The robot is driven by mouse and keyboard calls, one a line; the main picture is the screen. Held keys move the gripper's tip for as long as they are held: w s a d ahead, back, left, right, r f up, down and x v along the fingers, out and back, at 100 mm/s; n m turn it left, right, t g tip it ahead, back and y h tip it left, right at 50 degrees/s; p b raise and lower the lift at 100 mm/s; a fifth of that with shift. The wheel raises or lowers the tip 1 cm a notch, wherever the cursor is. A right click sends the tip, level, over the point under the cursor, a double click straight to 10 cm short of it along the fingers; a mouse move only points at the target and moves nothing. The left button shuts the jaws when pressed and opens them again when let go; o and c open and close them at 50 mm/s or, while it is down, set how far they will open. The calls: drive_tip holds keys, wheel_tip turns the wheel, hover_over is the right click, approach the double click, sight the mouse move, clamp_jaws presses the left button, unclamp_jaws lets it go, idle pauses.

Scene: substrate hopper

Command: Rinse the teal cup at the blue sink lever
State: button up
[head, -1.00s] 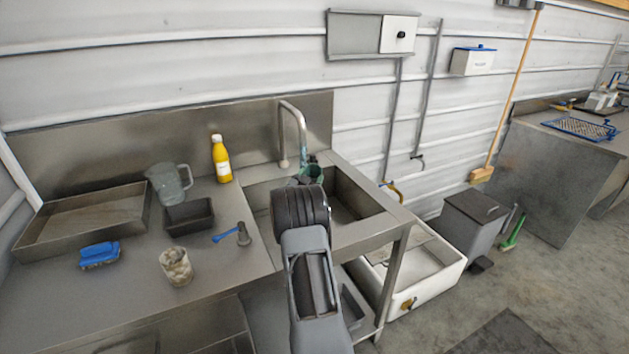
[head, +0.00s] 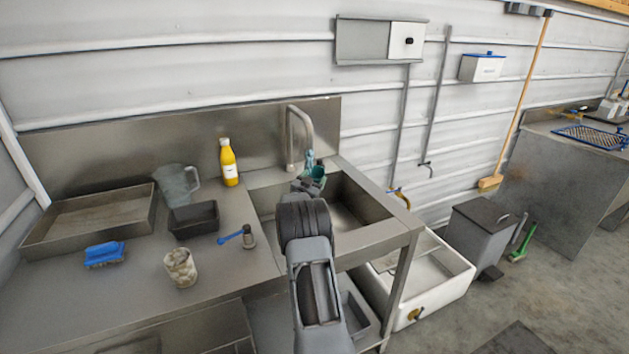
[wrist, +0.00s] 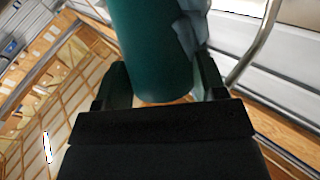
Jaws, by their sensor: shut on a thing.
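The teal cup (head: 316,180) is held over the sink basin, close to the curved tap. In the wrist view the cup (wrist: 150,45) fills the top middle, with a pale grey-blue patch along its right side. My gripper (wrist: 160,84) is shut on the cup, one finger on each side. In the head view my wrist partly hides the gripper (head: 308,184) and cup. The blue lever (head: 231,237) stands on a grey post on the counter, left of the sink. The steel tap (head: 290,135) arches over the back of the basin (head: 350,200).
A white floor basin (head: 445,287) and grey bin (head: 480,232) are at the right.

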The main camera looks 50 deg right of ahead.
drive_tip(key=shift+s, duration=0.15)
drive_tip(key=s+a+b, duration=0.2)
drive_tip(key=s+a, duration=0.1)
drive_tip(key=s, duration=0.4)
drive_tip(key=shift+b, duration=0.4)
drive_tip(key=shift+a, duration=0.1)
idle(1.2)
drive_tip(key=s+a+r, duration=0.2)
drive_tip(key=s+r, duration=0.2)
drive_tip(key=shift+s, duration=0.3)
idle(0.4)
